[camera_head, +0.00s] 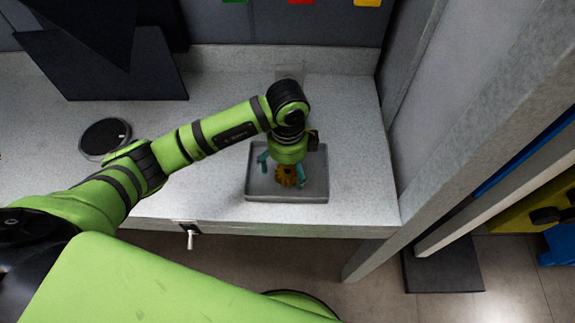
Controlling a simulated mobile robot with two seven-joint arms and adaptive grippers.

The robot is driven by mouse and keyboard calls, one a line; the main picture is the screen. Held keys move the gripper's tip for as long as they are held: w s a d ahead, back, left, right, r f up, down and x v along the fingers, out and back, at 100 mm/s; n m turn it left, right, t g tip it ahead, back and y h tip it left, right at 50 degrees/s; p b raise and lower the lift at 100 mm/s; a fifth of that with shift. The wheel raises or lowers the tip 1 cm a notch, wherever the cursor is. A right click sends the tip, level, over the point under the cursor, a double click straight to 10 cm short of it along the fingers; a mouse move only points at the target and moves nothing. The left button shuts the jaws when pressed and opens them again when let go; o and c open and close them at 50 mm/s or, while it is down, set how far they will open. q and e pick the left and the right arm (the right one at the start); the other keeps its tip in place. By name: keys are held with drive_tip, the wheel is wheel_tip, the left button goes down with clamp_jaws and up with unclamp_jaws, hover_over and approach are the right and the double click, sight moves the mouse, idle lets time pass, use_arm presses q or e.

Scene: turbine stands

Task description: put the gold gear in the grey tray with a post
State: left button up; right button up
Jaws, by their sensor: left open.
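The gold gear (287,177) is inside the grey tray (318,186), near its middle. The tray sits on the right part of the light grey counter. My left gripper (283,170) is over the tray and points down. Its teal fingers are spread, one on each side of the gear. I cannot tell whether the fingers touch the gear. The tray's post is not visible; the gear and gripper cover the middle of the tray. My right gripper is not in view.
A round black disc (105,138) lies on the counter at the left. A dark panel (105,65) stands at the back left. A wall and grey post (470,130) bound the counter on the right. The counter between disc and tray is clear below my arm.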

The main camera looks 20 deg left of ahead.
sight(287, 172)
use_arm(q)
drive_tip(key=shift+r+p, duration=2.3)
drive_tip(key=shift+r, duration=0.75)
drive_tip(key=shift+f, duration=0.1)
